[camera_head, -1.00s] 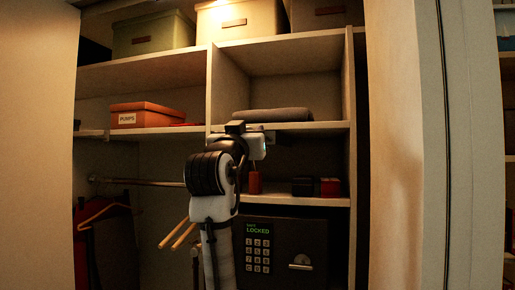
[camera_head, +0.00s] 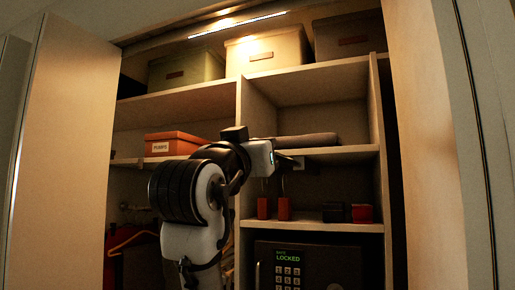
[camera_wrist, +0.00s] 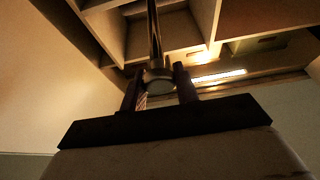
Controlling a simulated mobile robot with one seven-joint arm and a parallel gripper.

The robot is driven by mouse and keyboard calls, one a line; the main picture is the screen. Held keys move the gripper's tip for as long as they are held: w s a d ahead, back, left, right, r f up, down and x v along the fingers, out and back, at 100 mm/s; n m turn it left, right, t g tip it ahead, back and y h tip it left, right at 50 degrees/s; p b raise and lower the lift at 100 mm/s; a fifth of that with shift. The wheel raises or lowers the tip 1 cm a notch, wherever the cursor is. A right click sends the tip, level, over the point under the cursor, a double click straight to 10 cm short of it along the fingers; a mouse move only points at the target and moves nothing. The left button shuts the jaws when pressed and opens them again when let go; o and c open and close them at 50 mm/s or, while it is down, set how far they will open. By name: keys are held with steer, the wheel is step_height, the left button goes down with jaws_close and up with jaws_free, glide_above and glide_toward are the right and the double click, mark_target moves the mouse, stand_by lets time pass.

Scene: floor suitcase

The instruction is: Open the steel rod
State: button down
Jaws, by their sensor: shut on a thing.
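A shiny steel rod (camera_wrist: 154,35) runs away from my gripper (camera_wrist: 158,82) in the wrist view. Its rounded near end sits between my two dark fingers, and the gripper is shut on it. In the head view my wrist is in front of the middle shelves, and the fingers and the held rod cannot be made out. Part of a horizontal rail (camera_head: 135,207) shows at lower left, left of my arm. I cannot tell whether it is the same rod.
An orange box (camera_head: 172,144) stands on the left shelf. Red lock-like objects (camera_head: 284,208) stand on the right shelf above a safe (camera_head: 320,268) showing LOCKED. Storage boxes (camera_head: 268,52) fill the top shelf. Door panels (camera_head: 75,150) flank the closet.

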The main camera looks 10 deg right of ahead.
steer(key=c, duration=1.1)
jaws_free()
steer(key=b+v, duration=0.4)
steer(key=v, duration=1)
